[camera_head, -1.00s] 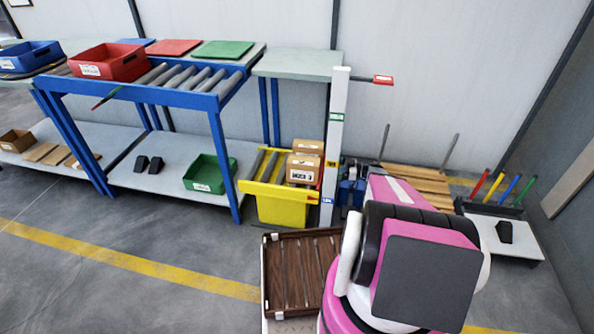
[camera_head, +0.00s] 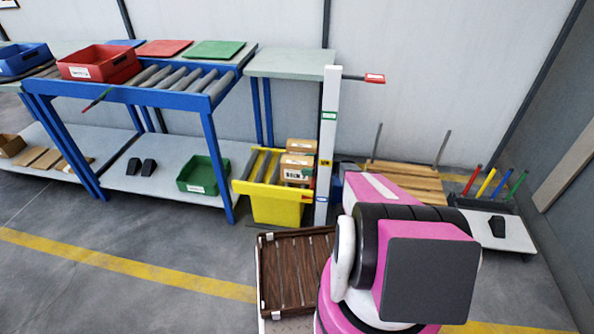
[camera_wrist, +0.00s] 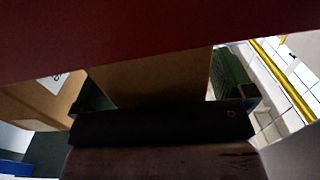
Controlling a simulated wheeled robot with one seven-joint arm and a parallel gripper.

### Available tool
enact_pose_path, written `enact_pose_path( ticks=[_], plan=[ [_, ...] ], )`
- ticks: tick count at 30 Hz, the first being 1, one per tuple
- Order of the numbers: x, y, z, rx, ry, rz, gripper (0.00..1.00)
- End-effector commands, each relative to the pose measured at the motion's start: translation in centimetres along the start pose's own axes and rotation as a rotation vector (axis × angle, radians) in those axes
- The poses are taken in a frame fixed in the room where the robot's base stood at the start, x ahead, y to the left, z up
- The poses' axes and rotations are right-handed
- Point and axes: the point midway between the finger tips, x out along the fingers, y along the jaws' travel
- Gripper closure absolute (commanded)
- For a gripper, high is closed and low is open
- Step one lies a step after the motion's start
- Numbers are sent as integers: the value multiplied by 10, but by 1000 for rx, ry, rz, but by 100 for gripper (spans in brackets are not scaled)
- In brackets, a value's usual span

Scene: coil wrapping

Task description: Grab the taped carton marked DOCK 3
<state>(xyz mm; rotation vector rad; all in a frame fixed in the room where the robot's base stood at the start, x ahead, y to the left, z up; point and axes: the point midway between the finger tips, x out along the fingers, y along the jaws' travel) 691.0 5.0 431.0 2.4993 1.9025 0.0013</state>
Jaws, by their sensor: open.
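The lower carton (camera_head: 297,178) has a dark-printed white label, too small to read surely; the upper carton (camera_head: 300,146) also has a label. In the wrist view my gripper (camera_wrist: 165,85) is open, with a dark finger on each side of a plain brown carton face (camera_wrist: 150,78). I cannot tell whether the fingers touch it or which carton it is. Another carton (camera_wrist: 35,102) with a white label lies left of the fingers. My arm hides the gripper in the head view.
A red surface (camera_wrist: 120,35) crosses the top of the wrist view. A yellow bin (camera_head: 277,207) stands left of the post (camera_head: 328,140). A brown slatted tray (camera_head: 270,285) is near my base. Blue roller tables (camera_head: 210,105) stand left. Floor at front left is clear.

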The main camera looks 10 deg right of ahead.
Motion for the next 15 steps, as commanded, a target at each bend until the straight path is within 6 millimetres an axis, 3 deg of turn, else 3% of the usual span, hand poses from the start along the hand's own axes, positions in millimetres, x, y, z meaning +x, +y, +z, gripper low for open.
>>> enact_pose_path(
  ticks=[8, 14, 15],
  plan=[
    [4, 0, 0, 0, 0, 1, 3],
    [4, 0, 0, 0, 0, 1, 68],
    [4, 0, -1, -1, 3, 1, 71]
  ],
)
